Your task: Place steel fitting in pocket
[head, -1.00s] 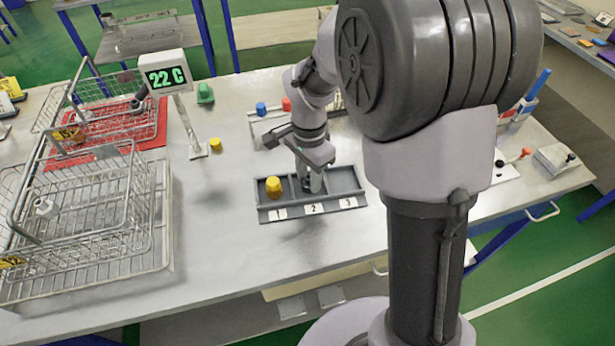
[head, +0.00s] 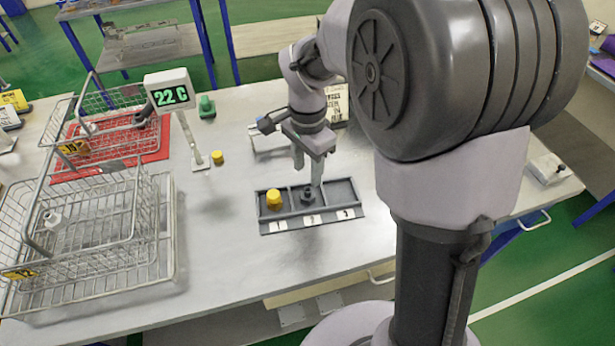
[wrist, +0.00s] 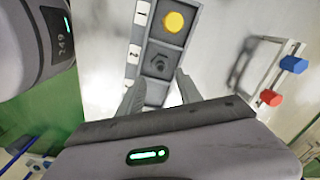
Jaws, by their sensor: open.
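A dark grey fitting (head: 308,193) with a hexagonal part sits in the middle pocket, marked 2, of the grey tray (head: 268,228). It also shows in the wrist view (wrist: 158,65). A yellow fitting (head: 273,198) sits in pocket 1; pocket 3 is empty. My gripper (head: 308,172) is open just above the tray, its fingers apart and empty near the dark fitting. In the wrist view my gripper's fingers (wrist: 156,92) flank the tray's pocket 3 end.
Wire baskets (head: 165,262) stand at the left, with a light grey fitting (head: 53,218) in the nearer one. A "22 C" display (head: 170,92), a green piece (head: 207,106) and a small yellow piece (head: 217,157) stand behind. A rack with a blue knob (wrist: 293,64) and red knob (wrist: 271,97) is beside the tray.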

